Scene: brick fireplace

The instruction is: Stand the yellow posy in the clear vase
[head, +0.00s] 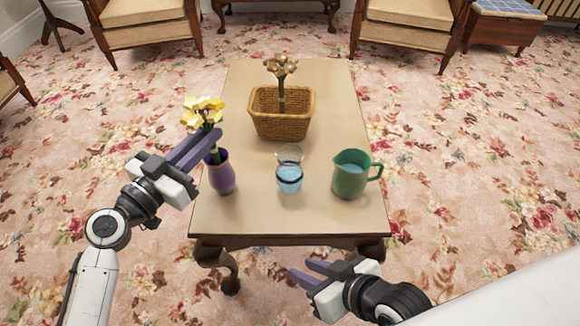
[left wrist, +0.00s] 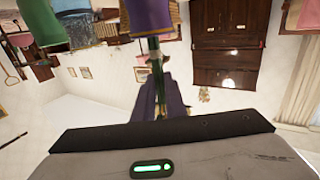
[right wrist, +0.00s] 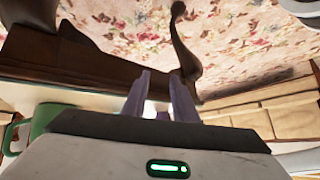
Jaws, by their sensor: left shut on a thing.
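The yellow posy (head: 203,110) has green stems that run down to the mouth of a purple vase (head: 222,178) at the table's left front. My left gripper (head: 212,138) is shut on the stems, just below the blooms and above the vase rim. The left wrist view shows the stem (left wrist: 156,62) running from between the fingers to the purple vase (left wrist: 148,14). How deep the stem ends sit is hidden. The clear vase (head: 289,174) stands upright right of the purple vase, holding blue water and no flowers. My right gripper (head: 302,270) is open and empty before the table's front edge.
A green jug (head: 347,183) with water stands right of the clear vase. Behind is a wicker basket (head: 265,122) with a brown dried posy (head: 281,67) rising from it. The wooden table (head: 255,220) is bare between them. Armchairs stand beyond the table.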

